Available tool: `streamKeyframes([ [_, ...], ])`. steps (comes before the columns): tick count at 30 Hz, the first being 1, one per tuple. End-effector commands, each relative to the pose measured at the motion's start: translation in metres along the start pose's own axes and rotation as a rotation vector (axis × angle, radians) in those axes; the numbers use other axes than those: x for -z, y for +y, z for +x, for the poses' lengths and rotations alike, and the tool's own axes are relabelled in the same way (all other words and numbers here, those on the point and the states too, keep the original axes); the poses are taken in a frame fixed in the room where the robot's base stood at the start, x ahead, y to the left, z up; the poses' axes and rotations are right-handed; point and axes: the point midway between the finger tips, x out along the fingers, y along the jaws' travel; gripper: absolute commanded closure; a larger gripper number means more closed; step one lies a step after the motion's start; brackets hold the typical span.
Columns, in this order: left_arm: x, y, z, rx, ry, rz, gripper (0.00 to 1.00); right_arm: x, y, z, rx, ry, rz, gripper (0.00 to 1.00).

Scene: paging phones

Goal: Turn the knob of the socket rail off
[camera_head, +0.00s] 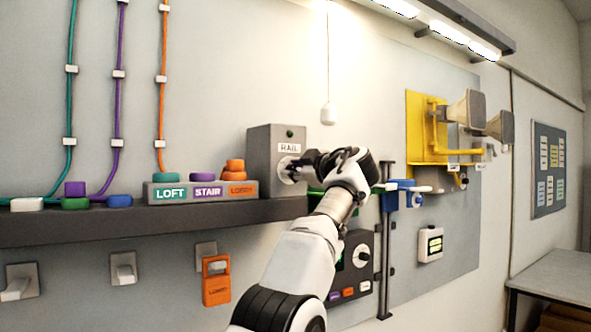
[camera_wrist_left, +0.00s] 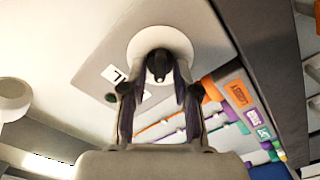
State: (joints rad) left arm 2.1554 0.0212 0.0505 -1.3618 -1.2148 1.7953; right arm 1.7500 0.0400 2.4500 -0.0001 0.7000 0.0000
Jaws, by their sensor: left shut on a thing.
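The socket rail's switch is a grey box (camera_head: 261,150) labelled RAIL on the wall, with a small dark green lamp at its top. Its knob sits on a round white disc (camera_head: 285,170) on the front face. My left gripper (camera_head: 299,167) reaches it from the right and covers most of the knob. In the left wrist view, the dark knob (camera_wrist_left: 158,66) stands out from the white disc (camera_wrist_left: 178,38) between the two fingers of my left gripper (camera_wrist_left: 160,80), which is shut on it. The knob's exact angle is hard to tell. My right gripper is not in view.
A dark shelf (camera_head: 150,222) runs below the box. On it are the LOFT, STAIR and LOBBY blocks (camera_head: 168,193) and coloured plugs. A lamp cord with a white pull (camera_head: 328,114) hangs right of the box. A dark panel with a knob (camera_head: 362,258) is below my arm.

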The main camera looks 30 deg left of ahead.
Motion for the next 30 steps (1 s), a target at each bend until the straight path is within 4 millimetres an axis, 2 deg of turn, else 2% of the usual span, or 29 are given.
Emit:
streamKeyframes([
  [10,-0.0016,-0.0011,0.0006,0.002,-0.001,-0.001,1.00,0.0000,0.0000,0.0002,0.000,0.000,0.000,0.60],
  [11,-0.0016,-0.0010,0.0005,0.002,-0.001,-0.001,0.67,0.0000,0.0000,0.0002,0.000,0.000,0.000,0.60],
  [12,-0.0015,-0.0010,0.0005,0.002,-0.001,-0.001,0.52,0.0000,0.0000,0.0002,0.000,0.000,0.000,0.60],
  [13,-0.0014,-0.0009,0.0005,0.002,-0.001,-0.001,0.47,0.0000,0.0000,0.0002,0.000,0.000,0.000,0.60],
  [30,0.0001,0.0003,0.0000,0.000,0.000,0.035,0.47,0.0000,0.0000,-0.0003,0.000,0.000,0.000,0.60],
])
